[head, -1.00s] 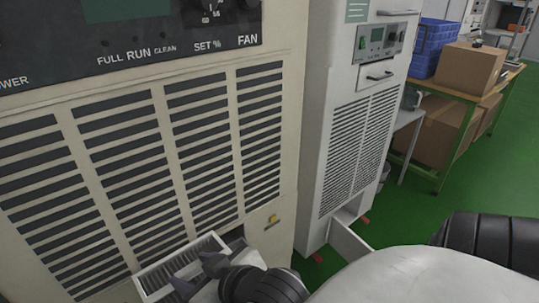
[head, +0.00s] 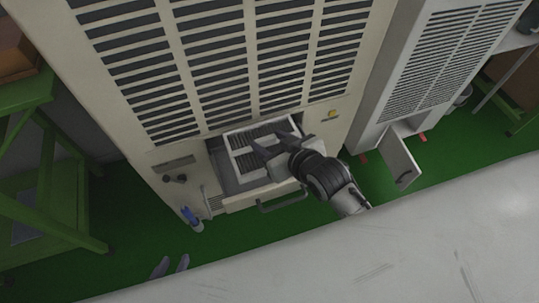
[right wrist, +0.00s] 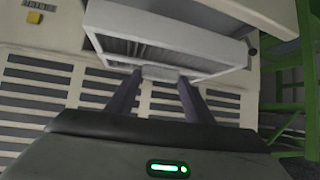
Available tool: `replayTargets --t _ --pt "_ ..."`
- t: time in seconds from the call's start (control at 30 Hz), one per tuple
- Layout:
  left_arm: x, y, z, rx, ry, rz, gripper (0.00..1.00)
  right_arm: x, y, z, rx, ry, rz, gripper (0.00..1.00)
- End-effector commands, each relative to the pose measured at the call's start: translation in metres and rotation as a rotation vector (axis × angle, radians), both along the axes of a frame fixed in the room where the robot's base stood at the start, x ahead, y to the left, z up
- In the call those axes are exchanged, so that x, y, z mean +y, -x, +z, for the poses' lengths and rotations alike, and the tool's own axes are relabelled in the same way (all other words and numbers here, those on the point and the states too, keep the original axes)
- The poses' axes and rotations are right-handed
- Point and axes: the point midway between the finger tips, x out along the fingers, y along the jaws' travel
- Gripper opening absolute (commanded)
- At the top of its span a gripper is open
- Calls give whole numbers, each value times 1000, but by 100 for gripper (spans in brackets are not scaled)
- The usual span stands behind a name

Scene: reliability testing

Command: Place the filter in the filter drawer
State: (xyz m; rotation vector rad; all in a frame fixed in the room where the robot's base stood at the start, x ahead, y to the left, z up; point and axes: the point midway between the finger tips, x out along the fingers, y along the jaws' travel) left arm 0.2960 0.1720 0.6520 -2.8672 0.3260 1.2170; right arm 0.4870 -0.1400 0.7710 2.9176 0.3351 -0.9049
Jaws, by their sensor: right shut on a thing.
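The filter (head: 243,160) is a white frame with dark slats. My right gripper (head: 272,150) is shut on its edge and holds it, tilted, over the back part of the open filter drawer (head: 240,201). The drawer is pulled out at the bottom of the beige machine, its dark handle on the front. Whether the filter touches the drawer floor is hard to tell. In the right wrist view the filter (right wrist: 165,40) lies at the tips of my right fingers (right wrist: 158,82).
The beige machine (head: 345,85) stands behind the drawer. A grey machine (head: 440,70) with an open door panel (head: 402,163) is at the right. A green table frame (head: 40,200) stands at the left. A blue-handled part (head: 192,217) is beside the drawer's left side.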

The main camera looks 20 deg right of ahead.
Motion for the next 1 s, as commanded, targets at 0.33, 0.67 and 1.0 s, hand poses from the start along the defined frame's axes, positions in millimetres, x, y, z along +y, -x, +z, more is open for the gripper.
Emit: replayTargets --t 0.33,0.67,1.0 --pt "-2 2 -11 5 1 -4 31 0 0 -46 0 -2 -1 9" --pt "-3 1 -13 5 1 -5 31 0 0 -64 -4 -3 -1 9" --pt "-3 0 -12 1 3 -6 31 0 0 -67 -2 -2 -1 66"
